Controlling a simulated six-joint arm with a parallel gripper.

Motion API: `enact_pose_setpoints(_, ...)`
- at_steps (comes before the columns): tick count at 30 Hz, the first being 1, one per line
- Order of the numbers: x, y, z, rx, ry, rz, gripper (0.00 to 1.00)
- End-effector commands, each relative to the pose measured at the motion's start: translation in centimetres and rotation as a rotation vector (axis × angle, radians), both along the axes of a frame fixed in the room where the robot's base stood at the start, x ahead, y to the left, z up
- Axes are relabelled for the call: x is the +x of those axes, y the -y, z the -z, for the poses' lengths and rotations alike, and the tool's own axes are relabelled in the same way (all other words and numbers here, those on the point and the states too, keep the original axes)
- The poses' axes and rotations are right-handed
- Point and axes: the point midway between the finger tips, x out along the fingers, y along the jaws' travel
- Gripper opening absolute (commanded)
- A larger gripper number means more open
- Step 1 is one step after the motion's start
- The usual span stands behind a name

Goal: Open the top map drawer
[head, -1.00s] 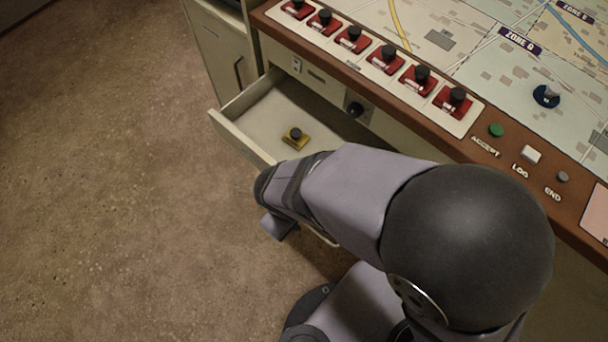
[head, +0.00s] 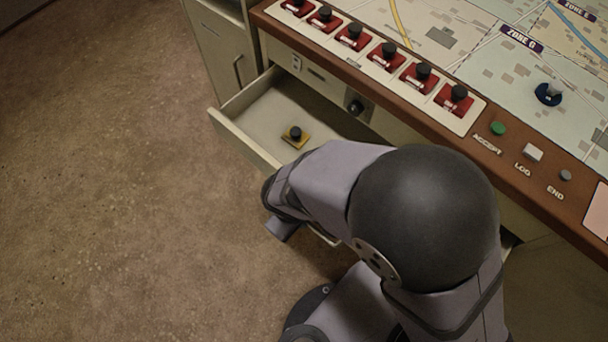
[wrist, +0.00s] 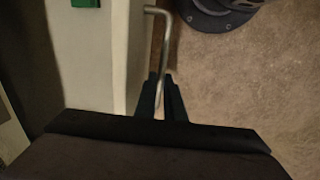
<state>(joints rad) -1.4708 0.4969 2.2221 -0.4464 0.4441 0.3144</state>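The top map drawer (head: 238,141) is cream-coloured and stands pulled out from under the console. A yellow block with a black knob (head: 295,136) lies inside it. My arm covers the drawer's right part and its handle in the head view. In the wrist view, the metal bar handle (wrist: 171,40) runs along the pale drawer front (wrist: 119,62). My gripper (wrist: 164,90) has its two dark fingers on either side of the bar. The fingers are close to the bar, but whether they press on it is not clear. In the head view the fingertips are hidden.
The console top (head: 436,87) carries a map, red switches with black knobs (head: 388,56) and a green button (head: 498,128). A cabinet (head: 222,48) stands at the left of the drawer. The brown floor (head: 110,190) at left is clear.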

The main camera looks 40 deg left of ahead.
Motion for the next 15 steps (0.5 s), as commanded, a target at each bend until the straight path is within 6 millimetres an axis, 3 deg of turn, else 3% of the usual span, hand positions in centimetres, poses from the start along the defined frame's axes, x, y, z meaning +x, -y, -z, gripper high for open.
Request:
enact_pose_setpoints(5, -1.2, -0.1, 0.0, 0.001, 0.0, -0.005, 0.0)
enact_pose_setpoints(15, -7.9, -0.2, 0.0, 0.002, 0.0, -0.006, 0.0)
